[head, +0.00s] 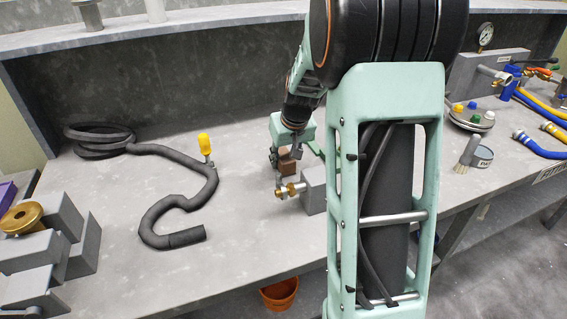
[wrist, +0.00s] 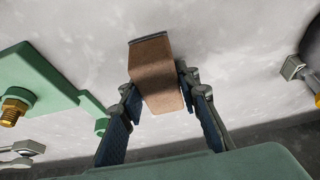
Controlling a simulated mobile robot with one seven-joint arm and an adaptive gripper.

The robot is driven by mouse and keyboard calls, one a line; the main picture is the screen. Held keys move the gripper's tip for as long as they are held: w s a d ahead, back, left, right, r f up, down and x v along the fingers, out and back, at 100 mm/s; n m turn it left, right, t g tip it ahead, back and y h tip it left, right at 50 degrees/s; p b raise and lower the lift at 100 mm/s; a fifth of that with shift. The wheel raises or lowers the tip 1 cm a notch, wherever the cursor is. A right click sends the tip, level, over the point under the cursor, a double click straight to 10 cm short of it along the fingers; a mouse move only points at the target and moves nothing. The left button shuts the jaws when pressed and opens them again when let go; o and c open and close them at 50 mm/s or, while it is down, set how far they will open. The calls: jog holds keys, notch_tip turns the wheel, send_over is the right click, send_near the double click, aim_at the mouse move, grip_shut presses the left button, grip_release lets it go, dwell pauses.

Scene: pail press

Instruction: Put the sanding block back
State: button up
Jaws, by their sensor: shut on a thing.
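The sanding block (wrist: 156,78) is a brown block with a dark grey edge. In the wrist view it sits between my two fingers. My gripper (wrist: 160,100) is shut on it, with a finger pressed to each side. In the head view the brown block (head: 287,162) shows small under my gripper (head: 286,160), over the middle of the bench. My arm hides part of the bench to the right of it. I cannot tell whether the block touches the bench top.
A grey block with a brass fitting (head: 291,189) stands just in front of my gripper. A black hose (head: 185,190) and a yellow-handled tool (head: 205,147) lie to the left. Grey blocks (head: 66,232) fill the left front. A green plate (wrist: 40,85) is close by.

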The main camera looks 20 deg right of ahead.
jog(key=shift+f, duration=0.2)
jog(key=o, duration=1.1)
jog(key=shift+r, duration=0.1)
jog(key=shift+r, duration=0.2)
jog(key=p+v, duration=0.1)
jog(key=v, duration=1.1)
